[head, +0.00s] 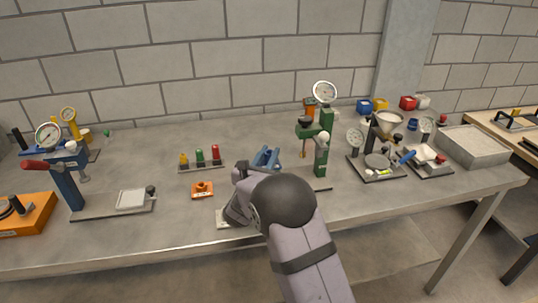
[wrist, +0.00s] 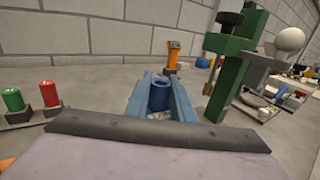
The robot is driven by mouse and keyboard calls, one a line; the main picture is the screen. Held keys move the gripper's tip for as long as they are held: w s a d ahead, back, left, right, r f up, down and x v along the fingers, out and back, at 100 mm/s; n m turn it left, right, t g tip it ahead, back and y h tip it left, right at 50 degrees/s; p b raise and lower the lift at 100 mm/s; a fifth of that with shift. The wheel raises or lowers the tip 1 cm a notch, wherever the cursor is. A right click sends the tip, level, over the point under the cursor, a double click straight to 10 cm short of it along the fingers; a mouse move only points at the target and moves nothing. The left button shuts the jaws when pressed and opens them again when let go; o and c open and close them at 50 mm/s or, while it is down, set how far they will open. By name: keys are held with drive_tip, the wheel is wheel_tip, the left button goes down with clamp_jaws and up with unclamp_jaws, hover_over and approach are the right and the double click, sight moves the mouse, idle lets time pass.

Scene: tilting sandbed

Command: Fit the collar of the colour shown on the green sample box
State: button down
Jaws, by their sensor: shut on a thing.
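My gripper (head: 266,155) is over the middle of the bench, with its two blue fingers (wrist: 159,92) pointing toward the back wall. It is shut on a blue collar (wrist: 159,98), a short cylinder with a dark round opening. A rack (head: 201,167) to the left bears yellow, green (wrist: 14,101) and red (wrist: 47,94) pieces. A green press (head: 320,150) with a round gauge stands right of my gripper. An orange upright piece (wrist: 172,55) stands behind the fingers, beside the press. I cannot pick out the green sample box with certainty.
An orange block (head: 202,190) lies left of my gripper. A blue press (head: 68,180) stands at far left. A grey sand tray (head: 472,145) is at the right end.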

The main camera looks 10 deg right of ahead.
drive_tip(key=shift+f+b, duration=0.2)
drive_tip(key=shift+b, duration=0.1)
idle(0.4)
drive_tip(key=c, duration=1.5)
unclamp_jaws()
drive_tip(key=shift+o, duration=0.2)
drive_tip(key=b+v, duration=0.2)
drive_tip(key=v, duration=0.3)
drive_tip(key=shift+s+a+f, duration=0.1)
drive_tip(key=shift+s+a, duration=0.1)
drive_tip(key=shift+s, duration=0.15)
drive_tip(key=shift+v, duration=0.75)
